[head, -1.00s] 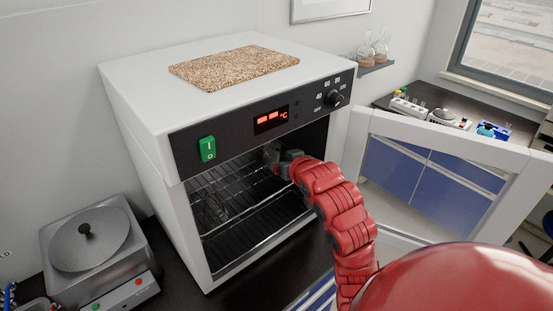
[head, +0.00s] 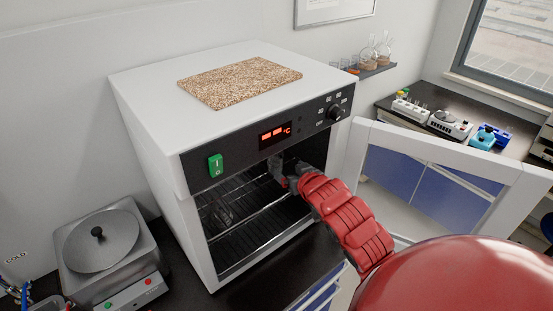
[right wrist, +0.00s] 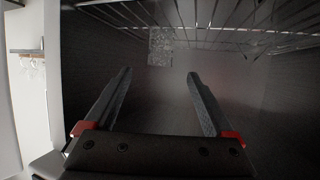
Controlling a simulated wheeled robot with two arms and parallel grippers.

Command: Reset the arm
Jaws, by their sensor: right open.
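My right arm (head: 345,215), red and segmented, reaches in from the lower right to the open front of a white oven (head: 150,110). Its grey gripper is at the oven opening in the head view, with the fingertips hard to make out there. In the right wrist view the gripper (right wrist: 158,75) is open, its two dark fingers spread apart with nothing between them. The fingers point into the dark oven chamber, below a wire rack (right wrist: 215,35). My left gripper is not in view.
The oven door (head: 500,170) stands open on the right, beside the arm. A glassy object (head: 220,212) sits inside at left. A speckled board (head: 240,82) lies on top. A steel bath (head: 105,250) stands at left. A side bench (head: 430,100) holds small lab devices.

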